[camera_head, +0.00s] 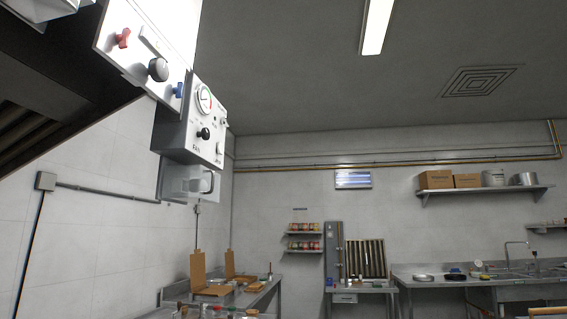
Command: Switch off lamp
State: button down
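A lit ceiling lamp (376,27) is at the top centre. A lit wall fixture (352,179) with bluish tubes hangs on the back wall. I cannot tell which lamp the task means. A white control panel (140,18) at the upper left carries a red knob (122,38), a black knob (158,69) and a blue knob (179,90). A grey control box (177,132) beside it has a round gauge (204,99) and a black knob (203,133). No lamp switch is clearly identifiable. My gripper is not in view.
A dark hood (55,80) fills the upper left. A white box with a handle (188,183) is below the control box. Cluttered steel counters (440,280) run along the back. A wall shelf (484,192) holds boxes and pots. The space in mid-view is open.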

aim_at(219, 144)
jog(key=z, duration=0.2)
jog(key=i, duration=2.1)
jog(key=u, duration=0.5)
